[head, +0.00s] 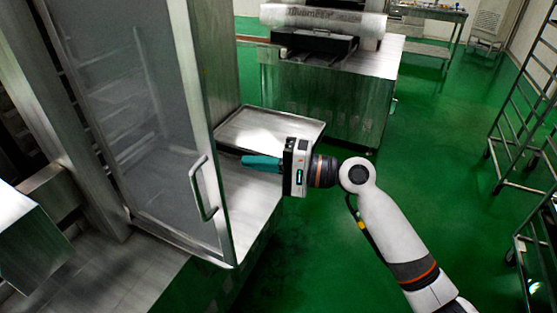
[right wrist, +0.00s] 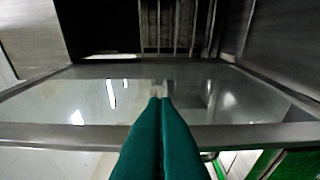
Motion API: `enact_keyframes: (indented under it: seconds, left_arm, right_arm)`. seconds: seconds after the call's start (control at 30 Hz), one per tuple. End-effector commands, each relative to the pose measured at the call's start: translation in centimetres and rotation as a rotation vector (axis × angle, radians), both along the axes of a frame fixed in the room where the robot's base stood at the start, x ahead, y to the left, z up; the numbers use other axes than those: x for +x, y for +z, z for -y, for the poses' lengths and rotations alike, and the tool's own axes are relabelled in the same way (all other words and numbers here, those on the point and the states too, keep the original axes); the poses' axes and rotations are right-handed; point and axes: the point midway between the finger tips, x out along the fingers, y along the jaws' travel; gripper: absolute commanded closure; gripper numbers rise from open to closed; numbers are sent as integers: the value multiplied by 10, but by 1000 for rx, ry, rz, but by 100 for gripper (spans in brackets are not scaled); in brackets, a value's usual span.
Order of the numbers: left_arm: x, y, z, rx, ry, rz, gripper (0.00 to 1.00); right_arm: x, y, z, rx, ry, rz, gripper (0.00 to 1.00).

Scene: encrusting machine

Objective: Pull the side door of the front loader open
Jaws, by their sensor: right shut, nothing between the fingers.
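The side door (head: 130,110) is a tall glass panel in a metal frame at the left of the head view. Its bar handle (head: 204,190) is on the right frame edge. I cannot tell for certain how far the door stands from its frame. My right gripper (head: 246,161) is to the right of the handle, apart from it, with its teal fingers shut and empty, pointing left toward the door. In the right wrist view the closed fingers (right wrist: 160,105) point at a framed glass panel (right wrist: 95,95). The left gripper is not in view.
A metal tray (head: 308,131) sits behind the right gripper on a metal surface. A steel machine (head: 325,95) stands at the back. Wheeled racks (head: 510,130) stand at the right. Green floor (head: 435,140) is clear between the machine and the racks.

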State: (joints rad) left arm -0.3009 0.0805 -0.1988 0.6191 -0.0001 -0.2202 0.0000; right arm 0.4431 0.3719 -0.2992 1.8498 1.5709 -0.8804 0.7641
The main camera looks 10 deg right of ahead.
Motion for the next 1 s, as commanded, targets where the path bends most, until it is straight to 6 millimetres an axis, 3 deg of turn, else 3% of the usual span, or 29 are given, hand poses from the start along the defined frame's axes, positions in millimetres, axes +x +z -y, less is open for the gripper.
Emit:
enact_keyframes:
  seconds: [0.13, 0.3, 1.0]
  left_arm:
    - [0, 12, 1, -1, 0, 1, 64]
    - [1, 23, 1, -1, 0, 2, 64]
    - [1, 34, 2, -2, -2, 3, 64]
  right_arm:
    - [10, 3, -28, 1, 2, -1, 100]
    - [-13, 2, -41, -1, 0, 0, 100]
    - [-25, 2, -54, -1, -9, 0, 100]
